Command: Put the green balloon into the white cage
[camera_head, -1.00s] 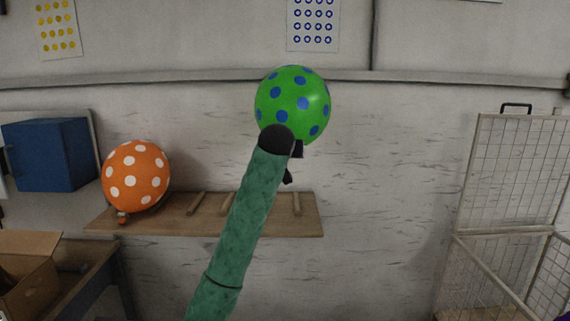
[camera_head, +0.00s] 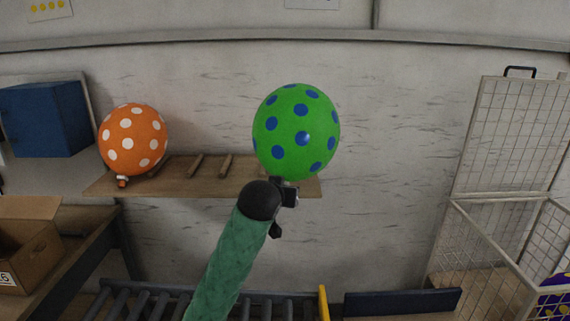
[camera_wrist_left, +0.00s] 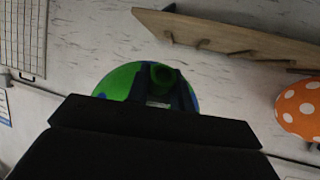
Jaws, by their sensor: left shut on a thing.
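The green balloon (camera_head: 296,125) with blue dots is upright, held off the shelf in front of the wall. My left gripper (camera_head: 284,190) is shut on its neck, just under the balloon. In the left wrist view the green balloon (camera_wrist_left: 118,80) shows behind the gripper (camera_wrist_left: 162,88), its neck between the fingers. The white cage (camera_head: 500,215), a wire-mesh frame, stands at the right, apart from the balloon. It also shows in the left wrist view (camera_wrist_left: 25,35). My right gripper is not in view.
An orange balloon with white dots (camera_head: 133,140) sits on the wooden shelf (camera_head: 180,175). A blue box (camera_head: 45,120) and a cardboard box (camera_head: 28,245) are at the left. A purple and yellow object (camera_head: 553,295) shows at the cage's right. Wall space between shelf and cage is clear.

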